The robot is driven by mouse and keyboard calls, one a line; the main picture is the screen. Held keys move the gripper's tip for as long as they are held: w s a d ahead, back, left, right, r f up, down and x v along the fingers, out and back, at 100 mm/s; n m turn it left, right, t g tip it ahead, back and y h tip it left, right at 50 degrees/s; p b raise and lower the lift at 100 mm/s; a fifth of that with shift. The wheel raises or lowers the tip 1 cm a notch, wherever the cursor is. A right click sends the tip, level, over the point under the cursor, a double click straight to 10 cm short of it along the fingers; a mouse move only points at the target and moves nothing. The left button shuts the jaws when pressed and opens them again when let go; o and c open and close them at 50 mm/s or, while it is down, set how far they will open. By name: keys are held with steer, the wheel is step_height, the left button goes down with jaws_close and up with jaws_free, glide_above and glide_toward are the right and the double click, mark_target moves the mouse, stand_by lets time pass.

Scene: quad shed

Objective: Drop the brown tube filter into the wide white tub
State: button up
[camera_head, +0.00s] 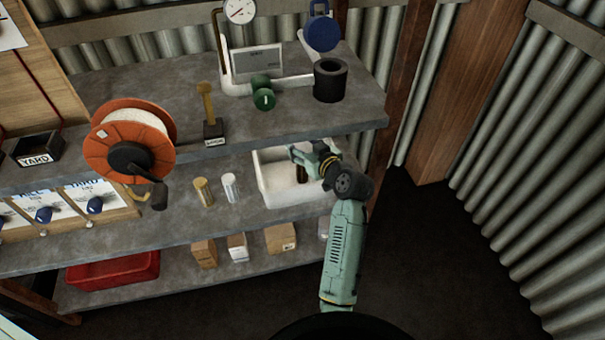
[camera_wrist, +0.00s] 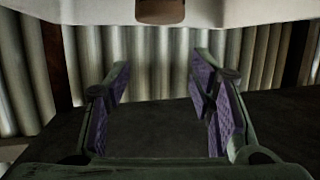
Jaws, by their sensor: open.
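The wide white tub (camera_head: 262,180) stands on the middle shelf at its right end. Its pale side also fills the top of the wrist view (camera_wrist: 90,12). A dark brown piece, which looks like the brown tube filter (camera_head: 301,174), shows inside the tub below my gripper, partly hidden by it. A brown rounded end also shows at the top of the wrist view (camera_wrist: 160,12), against the white. My gripper (camera_head: 300,156) is over the tub. Its jaws are open, with nothing between the fingers in the wrist view (camera_wrist: 160,70).
A tan cylinder (camera_head: 203,191) and a white cylinder (camera_head: 230,187) stand left of the tub. An orange reel (camera_head: 105,150) overhangs at left. Small boxes (camera_head: 281,238) sit below. Floor at right is clear.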

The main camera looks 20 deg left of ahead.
steer(key=shift+s+d, duration=0.1)
steer(key=v, duration=1.1)
steer(key=shift+s+d, duration=0.25)
steer(key=shift+d, duration=0.05)
steer(key=shift+r, duration=0.1)
